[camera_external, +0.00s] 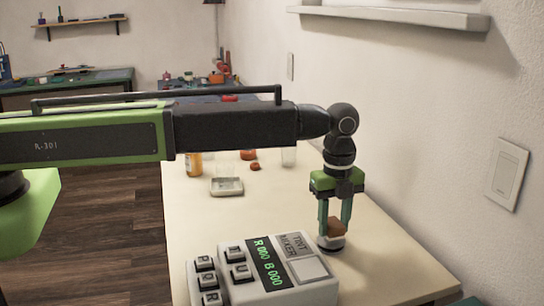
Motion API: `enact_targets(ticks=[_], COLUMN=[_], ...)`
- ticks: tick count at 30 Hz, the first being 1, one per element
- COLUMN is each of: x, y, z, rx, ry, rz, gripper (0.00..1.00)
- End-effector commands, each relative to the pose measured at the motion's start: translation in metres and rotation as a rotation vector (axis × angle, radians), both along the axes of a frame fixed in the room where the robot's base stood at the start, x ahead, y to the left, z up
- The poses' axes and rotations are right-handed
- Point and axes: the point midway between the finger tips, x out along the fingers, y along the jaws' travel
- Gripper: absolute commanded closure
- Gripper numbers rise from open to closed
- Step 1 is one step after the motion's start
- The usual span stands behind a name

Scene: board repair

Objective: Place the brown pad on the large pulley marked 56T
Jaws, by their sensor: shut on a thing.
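My gripper (335,222) points straight down at the right side of the pale table. Its green fingers are shut on a small brown thing, which looks like the brown pad (336,226). Directly under it stands a small round grey-and-white thing (330,244) with a dark band. I cannot tell whether the pad touches it or is just above it. No pulley marked 56T can be made out, and no such marking is readable.
A grey tint mixer (275,268) with keys and a green display stands close in front of my gripper. A small square tray (227,187), an orange bottle (194,164) and reddish-brown pieces (248,155) are farther back. The wall is close on the right.

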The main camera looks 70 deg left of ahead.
Motion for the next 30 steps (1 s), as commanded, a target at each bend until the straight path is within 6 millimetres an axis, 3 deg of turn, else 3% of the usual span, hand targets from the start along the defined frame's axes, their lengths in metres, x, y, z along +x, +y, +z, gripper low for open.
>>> enact_targets(ticks=[9, 10, 15, 25, 30], x=[0.0, 0.0, 0.0, 0.0, 0.0], y=[0.0, 0.0, 0.0, 0.0, 0.0], z=[-0.003, -0.002, -0.001, 0.002, 0.019], rx=[0.0, 0.0, 0.0, 0.0, 0.0], ry=[0.0, 0.0, 0.0, 0.0, 0.0], rz=[0.0, 0.0, 0.0, 0.0, 0.0], gripper=[1.0, 0.6, 0.41, 0.41, 0.41])
